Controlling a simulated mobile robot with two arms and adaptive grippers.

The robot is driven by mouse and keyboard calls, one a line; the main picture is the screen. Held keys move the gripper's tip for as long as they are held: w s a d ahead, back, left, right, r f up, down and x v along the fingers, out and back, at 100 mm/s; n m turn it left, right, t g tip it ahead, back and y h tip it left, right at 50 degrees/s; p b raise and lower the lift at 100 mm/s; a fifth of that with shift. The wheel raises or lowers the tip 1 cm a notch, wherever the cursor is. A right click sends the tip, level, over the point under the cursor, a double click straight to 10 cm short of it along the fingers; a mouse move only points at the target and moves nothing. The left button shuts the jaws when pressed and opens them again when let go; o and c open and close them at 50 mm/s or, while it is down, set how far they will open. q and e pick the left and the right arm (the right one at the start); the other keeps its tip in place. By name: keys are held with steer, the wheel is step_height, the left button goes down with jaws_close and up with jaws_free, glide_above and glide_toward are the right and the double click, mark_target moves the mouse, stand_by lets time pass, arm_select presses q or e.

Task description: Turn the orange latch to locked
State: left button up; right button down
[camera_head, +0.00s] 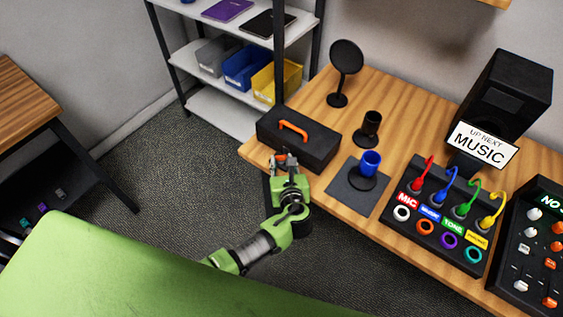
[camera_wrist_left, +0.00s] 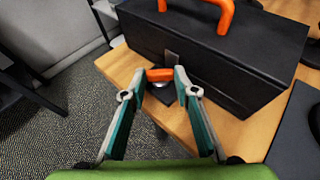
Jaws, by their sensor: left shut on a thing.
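A black box (camera_head: 318,148) with an orange carry handle (camera_head: 294,131) on its lid stands at the left end of the wooden table. In the left wrist view the orange latch (camera_wrist_left: 160,75) lies roughly level across the picture, low at the box's front. My left gripper (camera_head: 285,160) is at the box's front face. In the left wrist view the two fingertips of the left gripper (camera_wrist_left: 161,78) are on either side of the latch, shut on it. My right gripper is not in view.
A cable panel (camera_head: 412,185) sits further right. A shelf (camera_head: 215,108) stands behind the box.

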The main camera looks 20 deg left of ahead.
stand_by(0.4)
arm_select(q)
steer(key=o, duration=1.1)
steer(key=shift+s+d+r, duration=0.15)
steer(key=shift+s+d, duration=0.1)
steer(key=shift+s, duration=0.1)
steer(key=shift+v, duration=3.5)
